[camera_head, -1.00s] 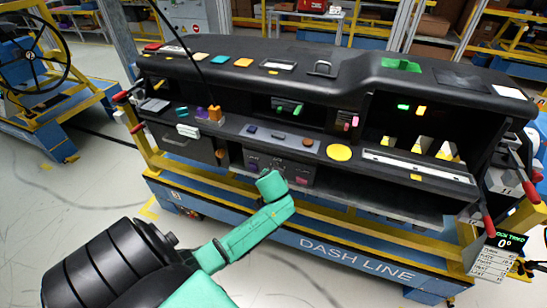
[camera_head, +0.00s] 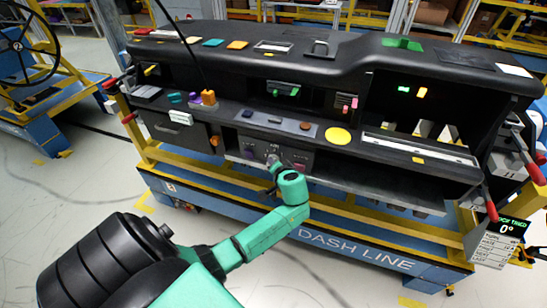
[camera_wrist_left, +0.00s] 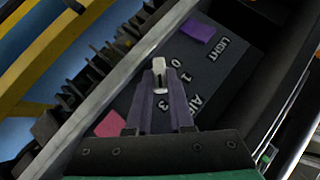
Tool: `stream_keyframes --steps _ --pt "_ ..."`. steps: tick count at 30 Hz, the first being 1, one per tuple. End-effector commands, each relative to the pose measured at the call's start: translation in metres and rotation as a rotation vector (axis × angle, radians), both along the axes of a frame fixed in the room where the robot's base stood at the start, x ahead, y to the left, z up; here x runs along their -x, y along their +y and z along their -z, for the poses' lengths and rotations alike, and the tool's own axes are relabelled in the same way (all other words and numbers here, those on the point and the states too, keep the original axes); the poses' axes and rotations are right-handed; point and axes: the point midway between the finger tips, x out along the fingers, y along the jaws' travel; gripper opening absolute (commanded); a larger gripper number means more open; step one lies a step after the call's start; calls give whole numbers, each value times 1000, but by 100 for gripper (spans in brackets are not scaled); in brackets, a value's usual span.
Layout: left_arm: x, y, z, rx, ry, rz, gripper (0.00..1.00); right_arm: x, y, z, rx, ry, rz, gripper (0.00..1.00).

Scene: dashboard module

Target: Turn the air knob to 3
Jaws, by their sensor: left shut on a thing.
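The air knob (camera_wrist_left: 158,66) is a small pale block on the dark control panel (camera_wrist_left: 212,66), with the word AIR and the numbers 0, 1 and 3 printed beside it. My left gripper (camera_wrist_left: 160,82) has its two dark fingers closed around the knob, and they hide part of it. Which number the knob points to I cannot tell. In the head view the left gripper (camera_head: 273,164) reaches the front of the panel (camera_head: 250,147) below the dash's middle shelf. My right gripper is out of view.
A purple patch (camera_wrist_left: 198,32) near LIGHT and a pink patch (camera_wrist_left: 110,125) flank the knob. The dash shelf (camera_head: 370,150) overhangs above, and a yellow and blue cart frame (camera_head: 330,205) runs below.

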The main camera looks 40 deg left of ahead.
Motion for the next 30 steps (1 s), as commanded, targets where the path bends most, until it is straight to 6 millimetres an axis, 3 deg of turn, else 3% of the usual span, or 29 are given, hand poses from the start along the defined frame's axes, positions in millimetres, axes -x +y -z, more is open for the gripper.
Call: stream_keyframes --steps 7,8,9,10,22,30 --pt "1 0 2 1 7 -1 0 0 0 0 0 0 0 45" --pt "1 0 2 1 7 -1 28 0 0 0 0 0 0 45" --pt "1 0 2 1 6 0 43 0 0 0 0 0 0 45" --pt "1 0 2 0 6 0 50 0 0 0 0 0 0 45" --pt "3 -4 -2 0 1 1 50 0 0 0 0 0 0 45" --pt "33 -46 -28 7 -1 0 50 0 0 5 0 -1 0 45"
